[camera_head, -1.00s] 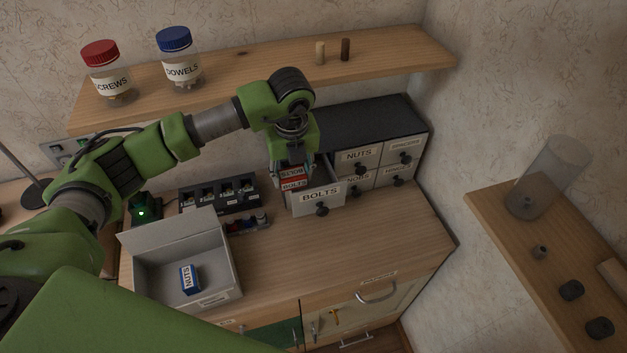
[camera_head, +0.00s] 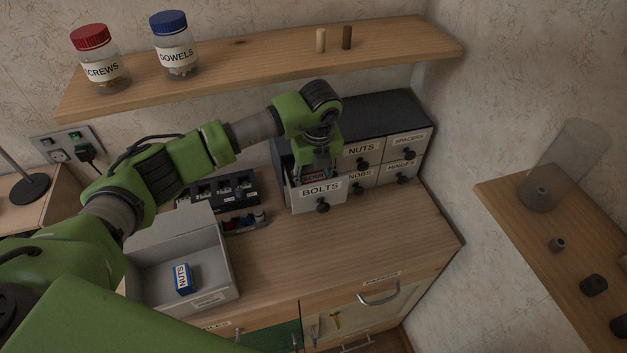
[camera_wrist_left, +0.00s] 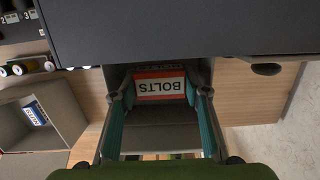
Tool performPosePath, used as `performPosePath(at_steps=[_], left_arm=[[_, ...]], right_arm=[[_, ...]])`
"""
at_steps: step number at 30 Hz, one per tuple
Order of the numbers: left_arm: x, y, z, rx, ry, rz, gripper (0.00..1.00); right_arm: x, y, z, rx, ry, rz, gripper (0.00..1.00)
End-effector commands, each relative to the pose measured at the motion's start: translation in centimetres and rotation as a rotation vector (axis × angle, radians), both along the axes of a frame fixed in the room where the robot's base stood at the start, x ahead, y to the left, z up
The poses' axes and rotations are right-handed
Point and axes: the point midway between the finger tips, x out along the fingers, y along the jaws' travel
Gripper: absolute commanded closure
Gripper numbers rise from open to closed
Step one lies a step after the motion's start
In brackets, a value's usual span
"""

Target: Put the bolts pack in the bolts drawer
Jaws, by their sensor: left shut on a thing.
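The bolts pack, red and white with a BOLTS label, shows as a small red patch (camera_head: 312,177) in the head view and clearly in the left wrist view (camera_wrist_left: 160,88). My left gripper (camera_head: 317,172) points down and is shut on the pack, with a finger at each side of it (camera_wrist_left: 162,95). The bolts drawer (camera_head: 320,191) is pulled out from the dark cabinet. The pack is down inside the drawer opening, mostly hidden by the drawer front and the gripper. I cannot tell whether it touches the drawer floor. My right gripper is not in view.
The nuts drawer (camera_head: 362,150) and other labelled drawers beside it are shut. A grey open box (camera_head: 215,250) holding a blue nuts pack (camera_head: 183,279) stands front left. The wooden shelf (camera_head: 270,58) runs above the cabinet. The counter's right part is clear.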

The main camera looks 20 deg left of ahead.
Motion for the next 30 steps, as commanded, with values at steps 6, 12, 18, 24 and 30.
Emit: performPosePath(at_steps=[6,12,18,24,30], left_arm=[[0.0,0.0,-0.2,0.000,-0.001,0.000,0.82],[0.0,0.0,-0.2,0.000,0.000,0.001,0.51],[0.0,0.0,-0.1,0.000,0.000,0.001,0.51],[0.0,-0.2,1.6,-0.003,-0.005,0.000,0.51],[-0.5,-0.5,5.0,-0.001,-0.006,-0.001,0.51]], right_arm=[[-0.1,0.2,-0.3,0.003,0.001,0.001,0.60],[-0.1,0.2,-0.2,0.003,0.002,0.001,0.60],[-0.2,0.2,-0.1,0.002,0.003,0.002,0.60],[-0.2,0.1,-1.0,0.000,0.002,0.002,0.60],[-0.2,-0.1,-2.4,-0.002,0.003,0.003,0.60]])
